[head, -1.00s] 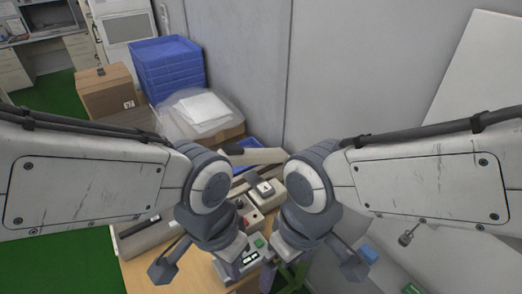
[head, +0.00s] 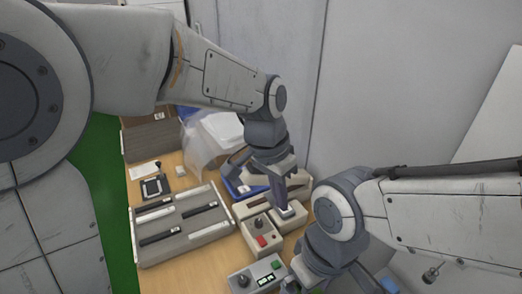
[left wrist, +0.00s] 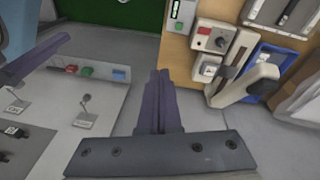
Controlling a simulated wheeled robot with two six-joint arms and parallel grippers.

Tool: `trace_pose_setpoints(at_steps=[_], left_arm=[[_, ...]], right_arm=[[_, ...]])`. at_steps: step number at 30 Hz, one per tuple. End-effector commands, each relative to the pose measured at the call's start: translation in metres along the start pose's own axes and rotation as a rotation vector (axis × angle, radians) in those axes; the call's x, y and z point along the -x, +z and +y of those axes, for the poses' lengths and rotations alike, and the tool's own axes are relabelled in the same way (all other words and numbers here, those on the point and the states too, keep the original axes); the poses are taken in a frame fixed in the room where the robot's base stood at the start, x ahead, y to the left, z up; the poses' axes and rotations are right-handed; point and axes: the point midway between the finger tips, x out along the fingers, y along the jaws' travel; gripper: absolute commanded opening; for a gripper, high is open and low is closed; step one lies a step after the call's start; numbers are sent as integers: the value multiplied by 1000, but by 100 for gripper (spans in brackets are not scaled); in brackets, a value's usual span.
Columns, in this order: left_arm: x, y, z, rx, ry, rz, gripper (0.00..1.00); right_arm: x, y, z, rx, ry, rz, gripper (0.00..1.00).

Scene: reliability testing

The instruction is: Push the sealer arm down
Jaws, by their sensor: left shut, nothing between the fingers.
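The sealer (head: 243,209) stands on the wooden table as a long beige bar, partly hidden by my left gripper. In the left wrist view its beige base (left wrist: 237,47) lies alongside a pale arm (left wrist: 243,86) that stands at an angle to it, apparently raised. My left gripper (head: 284,206) is shut and empty, with its fingertips pointing down near a small white-topped switch box (head: 292,213). In the left wrist view its fingers (left wrist: 160,85) are together, clear of the sealer. My right gripper is mostly hidden or cut off at the bottom of the head view.
A control box with a red button (head: 262,240) and a box with a green button (head: 258,276) stand near the sealer. A grey slotted rack (head: 182,226) lies left. A blue tray (left wrist: 268,62) lies beside the sealer. A wall stands behind.

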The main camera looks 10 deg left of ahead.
Motion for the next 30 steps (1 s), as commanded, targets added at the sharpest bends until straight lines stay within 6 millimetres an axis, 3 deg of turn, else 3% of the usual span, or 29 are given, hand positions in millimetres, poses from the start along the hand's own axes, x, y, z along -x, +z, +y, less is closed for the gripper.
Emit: trace_pose_setpoints(at_steps=[3, 9, 15, 18, 23, 30], left_arm=[[8, -46, -45, -32, 5, 36, 0], [15, -103, -130, -113, 0, 104, 0], [15, -129, -209, -189, -21, 164, 0], [15, -134, -235, -219, -31, 183, 0], [14, -137, -257, -245, -42, 200, 0], [14, -137, -259, -251, -43, 203, 0]], right_arm=[[5, 0, 0, 0, 0, 0, 100], [11, -1, -1, -1, 0, 0, 100], [16, -1, -1, -1, 0, 0, 100], [17, -1, -1, -1, 0, 0, 100], [18, -1, -1, -1, 0, 0, 100], [18, -1, -1, -1, 0, 0, 100]])
